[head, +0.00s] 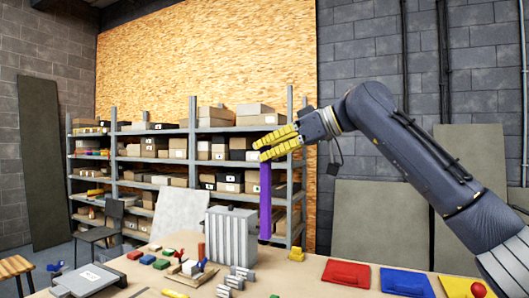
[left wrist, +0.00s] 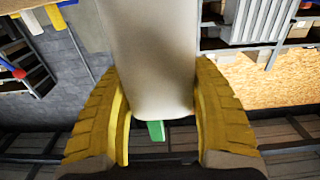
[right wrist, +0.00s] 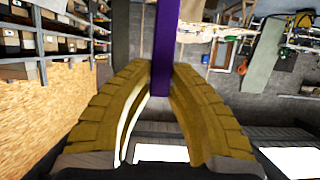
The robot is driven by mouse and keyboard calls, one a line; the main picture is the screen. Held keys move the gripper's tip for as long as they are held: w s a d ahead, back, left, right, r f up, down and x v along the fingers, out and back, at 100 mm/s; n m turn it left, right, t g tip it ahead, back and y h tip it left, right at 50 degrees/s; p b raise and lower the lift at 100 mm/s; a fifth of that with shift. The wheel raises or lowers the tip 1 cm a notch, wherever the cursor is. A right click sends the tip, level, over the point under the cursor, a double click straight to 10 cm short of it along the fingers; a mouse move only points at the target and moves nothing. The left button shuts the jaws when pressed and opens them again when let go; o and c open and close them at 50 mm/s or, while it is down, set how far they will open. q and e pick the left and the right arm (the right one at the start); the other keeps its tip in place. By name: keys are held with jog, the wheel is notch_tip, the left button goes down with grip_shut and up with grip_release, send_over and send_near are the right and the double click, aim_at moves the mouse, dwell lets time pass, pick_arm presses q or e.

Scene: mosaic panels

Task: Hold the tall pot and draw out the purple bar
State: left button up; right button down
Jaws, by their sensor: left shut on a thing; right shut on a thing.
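The purple bar (head: 265,205) hangs upright from my right gripper (head: 278,142), which is shut on its upper end. The bar's lower end is in open view near the table's back edge, with no pot around it. In the right wrist view the bar (right wrist: 166,45) runs up from between the fingers of my right gripper (right wrist: 158,100). In the left wrist view my left gripper (left wrist: 160,125) is shut on a tall pale beige body, which looks like the tall pot (left wrist: 150,60). A short green piece (left wrist: 155,130) shows at the pot's near end. I cannot make out the pot or my left gripper in the head view.
A ribbed grey metal box (head: 231,236) stands on the table, with several small coloured blocks to its left. A yellow block (head: 296,254) sits to its right. Red (head: 346,274), blue (head: 407,283) and yellow panels lie at the right. Shelves stand behind.

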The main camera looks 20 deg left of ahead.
jog(key=s+d, duration=0.7)
jog(key=s, duration=0.3)
jog(key=shift+d, duration=0.25)
dwell(0.8)
pick_arm(q)
jog(key=o, duration=1.3)
jog(key=shift+s, duration=0.1)
jog(key=s, duration=0.7)
jog(key=shift+s+a, duration=0.15)
jog(key=shift+a, duration=0.25)
